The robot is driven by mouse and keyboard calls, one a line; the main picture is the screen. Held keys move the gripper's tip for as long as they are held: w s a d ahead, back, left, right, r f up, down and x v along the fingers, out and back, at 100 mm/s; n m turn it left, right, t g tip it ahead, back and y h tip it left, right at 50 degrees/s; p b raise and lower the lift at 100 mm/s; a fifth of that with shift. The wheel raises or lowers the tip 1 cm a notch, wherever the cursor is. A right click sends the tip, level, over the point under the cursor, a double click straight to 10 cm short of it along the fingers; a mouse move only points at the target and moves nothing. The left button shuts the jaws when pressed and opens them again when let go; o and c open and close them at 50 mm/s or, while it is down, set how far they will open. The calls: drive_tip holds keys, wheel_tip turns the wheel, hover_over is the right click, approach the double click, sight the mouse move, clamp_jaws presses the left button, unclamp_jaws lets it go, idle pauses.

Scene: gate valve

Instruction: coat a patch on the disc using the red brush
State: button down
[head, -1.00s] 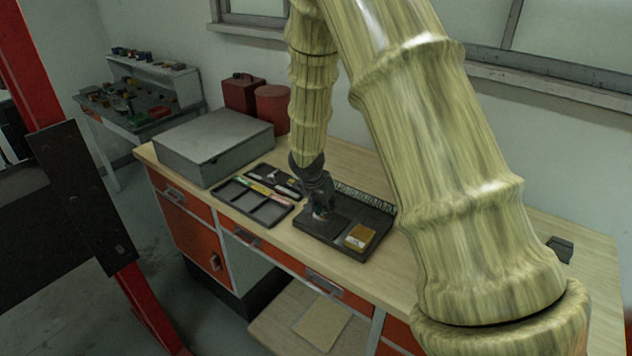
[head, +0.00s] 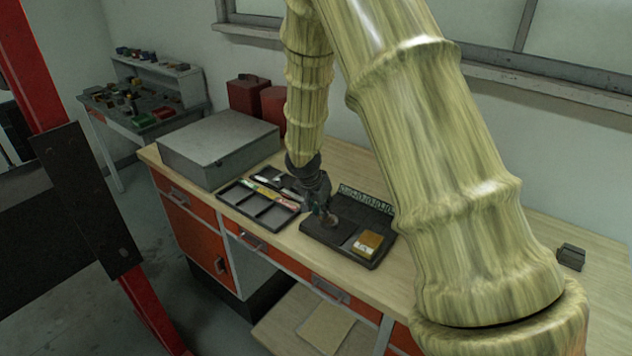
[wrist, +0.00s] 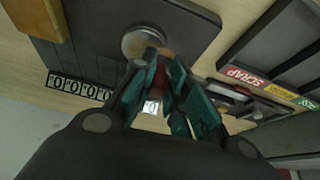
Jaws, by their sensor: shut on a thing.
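The disc (wrist: 146,40) is a round, pale metallic piece on a dark tray (wrist: 95,25). In the head view the disc (head: 330,220) shows just below the fingertips. My gripper (wrist: 160,75), with teal fingers, is shut on a reddish piece (wrist: 162,80), which looks like the red brush; the fingers hide most of it. In the head view my gripper (head: 322,203) is low over the tray, close to the disc. I cannot tell whether the bristles touch the disc, and no coated patch is clear.
A yellow-brown block (head: 367,243) sits on the tray's front right. A row of number tiles (head: 366,198) runs along its back. A compartment tray (head: 262,211) with coloured labels stands to the left, and a grey box (head: 218,146) behind it.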

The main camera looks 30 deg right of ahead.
drive_tip(key=shift+w+a, duration=0.1)
drive_tip(key=shift+w, duration=0.3)
drive_tip(key=r, duration=0.1)
drive_tip(key=r+p, duration=0.1)
drive_tip(key=r, duration=0.1)
drive_tip(key=r+p, duration=0.1)
drive_tip(key=shift+s+r, duration=0.2)
drive_tip(key=shift+s, duration=0.1)
drive_tip(key=shift+w+r+p, duration=0.25)
drive_tip(key=shift+r+p, duration=0.25)
drive_tip(key=shift+r, duration=0.1)
drive_tip(key=shift+s+r+p, duration=0.2)
drive_tip(key=shift+r+p, duration=0.45)
drive_tip(key=shift+r, duration=0.6)
drive_tip(key=shift+w, duration=0.1)
drive_tip(key=shift+f, duration=0.1)
